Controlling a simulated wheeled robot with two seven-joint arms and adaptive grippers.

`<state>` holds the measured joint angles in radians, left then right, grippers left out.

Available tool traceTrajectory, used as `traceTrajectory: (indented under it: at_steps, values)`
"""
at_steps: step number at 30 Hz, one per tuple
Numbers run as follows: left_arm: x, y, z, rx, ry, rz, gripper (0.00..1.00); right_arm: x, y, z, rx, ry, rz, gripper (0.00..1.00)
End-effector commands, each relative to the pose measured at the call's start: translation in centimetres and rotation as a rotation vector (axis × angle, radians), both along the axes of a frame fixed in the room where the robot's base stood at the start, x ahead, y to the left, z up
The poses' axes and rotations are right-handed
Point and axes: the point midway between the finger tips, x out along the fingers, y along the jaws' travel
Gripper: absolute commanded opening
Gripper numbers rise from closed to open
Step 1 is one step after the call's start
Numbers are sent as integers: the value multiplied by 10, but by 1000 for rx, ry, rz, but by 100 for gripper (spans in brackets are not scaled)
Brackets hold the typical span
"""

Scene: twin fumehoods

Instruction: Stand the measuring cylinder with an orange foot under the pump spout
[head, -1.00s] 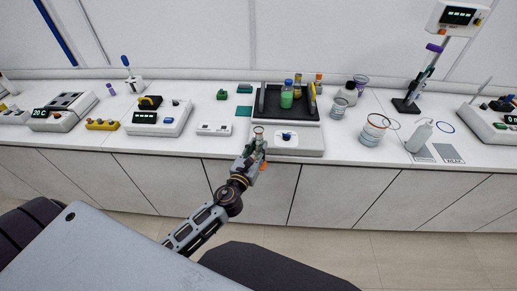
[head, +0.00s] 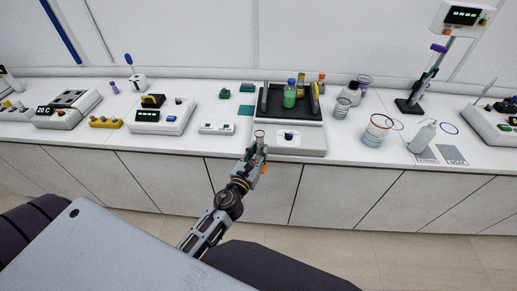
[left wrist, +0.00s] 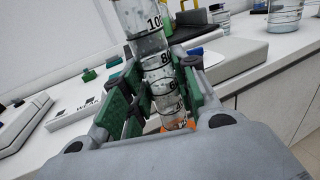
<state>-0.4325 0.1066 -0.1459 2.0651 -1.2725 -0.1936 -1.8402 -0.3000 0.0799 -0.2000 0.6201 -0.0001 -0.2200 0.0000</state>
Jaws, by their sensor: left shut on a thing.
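My left gripper (head: 256,152) is shut on the clear measuring cylinder (head: 259,135) in front of the bench's front edge. In the head view the glass top rises above the fingers and the orange foot (head: 264,169) shows below them. In the left wrist view the cylinder (left wrist: 146,40), with black graduation marks, stands between the green finger pads, and a bit of its orange foot (left wrist: 176,127) shows below. It looks close to upright in the head view. I cannot make out for certain which device carries the pump spout. My right gripper is not in view.
A shaker with a black tray (head: 272,104) holding bottles stands just behind the gripper. A display device (head: 160,118) and a white box (head: 217,128) stand to its left. A white device (head: 10,82) is cut by the left edge.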

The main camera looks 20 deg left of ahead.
Motion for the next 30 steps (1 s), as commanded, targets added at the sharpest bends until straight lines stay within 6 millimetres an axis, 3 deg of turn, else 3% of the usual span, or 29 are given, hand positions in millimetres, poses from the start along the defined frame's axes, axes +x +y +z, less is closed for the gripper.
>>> traceTrajectory:
  at_steps: [30]
  values:
    - [-28, -3, -42, 3, 1, -9, 3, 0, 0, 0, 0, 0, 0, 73]
